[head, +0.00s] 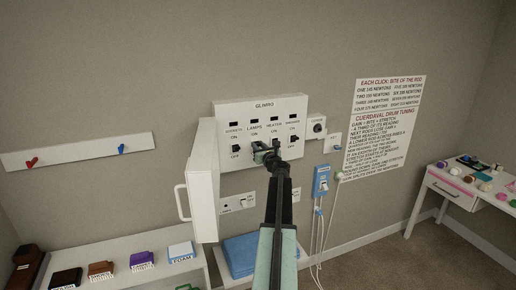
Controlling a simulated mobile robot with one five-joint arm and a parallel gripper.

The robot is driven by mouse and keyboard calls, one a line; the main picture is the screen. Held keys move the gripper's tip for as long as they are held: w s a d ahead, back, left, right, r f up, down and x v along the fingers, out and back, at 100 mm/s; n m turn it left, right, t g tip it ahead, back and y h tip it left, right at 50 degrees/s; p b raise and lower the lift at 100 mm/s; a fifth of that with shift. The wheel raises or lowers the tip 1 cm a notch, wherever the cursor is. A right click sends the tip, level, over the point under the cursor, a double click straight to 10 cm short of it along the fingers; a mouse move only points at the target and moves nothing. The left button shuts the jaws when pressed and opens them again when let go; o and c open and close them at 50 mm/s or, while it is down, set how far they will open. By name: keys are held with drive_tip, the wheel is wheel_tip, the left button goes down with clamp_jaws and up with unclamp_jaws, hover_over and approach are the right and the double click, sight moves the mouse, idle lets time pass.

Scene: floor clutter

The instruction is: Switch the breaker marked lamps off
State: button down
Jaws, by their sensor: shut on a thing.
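A white breaker panel (227,114) is on the wall with a row of switches, each with ON above and OFF below. The second label from the left reads LAMPS. My gripper (259,148) is at the panel in the LAMPS column, shut on the lamps breaker switch. The jaws hide that switch, so its position cannot be told. My gripper and wrist also cover the lower part of the heater column. The leftmost switch (236,148) and the rightmost switch (294,139) are in plain view.
The panel's white door (203,180) stands open at the left, with a handle. A blue box (321,181) with hanging cables is at the lower right. A poster (385,130) hangs on the right. A low shelf (120,284) is below left; a white desk (450,190) is far right.

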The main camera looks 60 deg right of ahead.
drive_tip(key=f+t+h+b, duration=0.1)
drive_tip(key=t+b, duration=0.1)
drive_tip(key=b, duration=0.4)
drive_tip(key=shift+a+h+b, duration=0.15)
drive_tip(key=shift+h+b, duration=0.2)
drive_tip(key=shift+h, duration=0.05)
drive_tip(key=c, duration=1.2)
unclamp_jaws()
drive_tip(key=b+v, duration=0.2)
drive_tip(key=v, duration=0.5)
drive_tip(key=shift+s+a+f, duration=0.2)
drive_tip(key=shift+s+f, duration=0.05)
